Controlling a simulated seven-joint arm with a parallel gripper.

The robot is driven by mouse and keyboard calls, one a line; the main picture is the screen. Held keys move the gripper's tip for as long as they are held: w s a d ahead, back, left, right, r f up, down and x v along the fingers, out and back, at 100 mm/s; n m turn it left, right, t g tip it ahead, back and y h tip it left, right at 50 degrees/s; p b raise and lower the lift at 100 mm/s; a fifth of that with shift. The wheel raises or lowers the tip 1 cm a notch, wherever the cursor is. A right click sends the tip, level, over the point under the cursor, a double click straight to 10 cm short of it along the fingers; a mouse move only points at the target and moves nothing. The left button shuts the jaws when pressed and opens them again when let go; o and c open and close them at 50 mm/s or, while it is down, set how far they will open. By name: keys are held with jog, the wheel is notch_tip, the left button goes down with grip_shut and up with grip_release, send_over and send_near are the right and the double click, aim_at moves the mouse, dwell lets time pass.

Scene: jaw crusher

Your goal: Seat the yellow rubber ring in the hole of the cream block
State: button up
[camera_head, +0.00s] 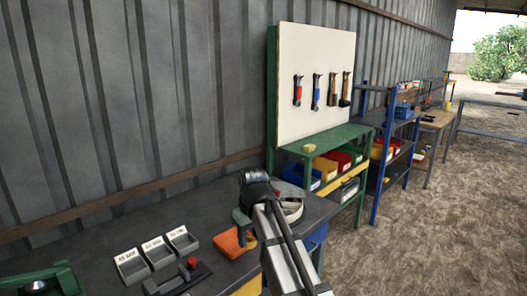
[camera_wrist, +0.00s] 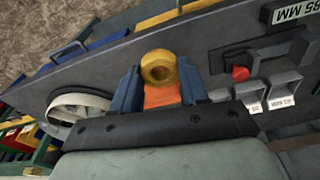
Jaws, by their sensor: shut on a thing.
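The yellow rubber ring (camera_wrist: 158,68) is held between the two blue-grey fingers of my gripper (camera_wrist: 159,86) in the wrist view, its hole facing the camera. My gripper also shows above the bench in the head view (camera_head: 243,222), where I cannot make out the ring. No clearly square cream block shows. A cream, rounded piece with a dark inside lies on the bench, at the left of the wrist view (camera_wrist: 72,101) and partly behind my arm in the head view (camera_head: 293,209). I cannot tell whether it is the cream block.
Labelled grey trays (camera_head: 157,252) and a black tool with a red knob (camera_head: 192,263) stand to the left. A green rack (camera_head: 340,138) with coloured bins stands right of the bench.

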jog(key=w+d+r+m, duration=0.15)
jog(key=d+m, duration=0.25)
jog(key=d, duration=1.7)
jog(key=s+a+n, duration=0.3)
jog(key=a, duration=1.2)
jog(key=s+a+n, duration=0.2)
jog(key=a+n, duration=0.1)
jog(key=a, duration=1.2)
jog(key=s+a+n, duration=0.1)
jog(key=s+a, duration=0.6)
jog(key=a, duration=0.7)
jog(key=s+a+n, duration=0.1)
jog(key=s+a, duration=0.6)
jog(key=a, duration=0.7)
jog(key=s+a+n, duration=0.1)
jog(key=s+a, duration=0.6)
jog(key=a, duration=0.7)
jog(key=f+m, duration=0.1)
jog(key=f, duration=0.2)
jog(key=f+m, duration=0.1)
jog(key=f, duration=0.2)
jog(key=f+m, duration=0.1)
jog(key=f, duration=0.2)
jog(key=shift+w, duration=0.4)
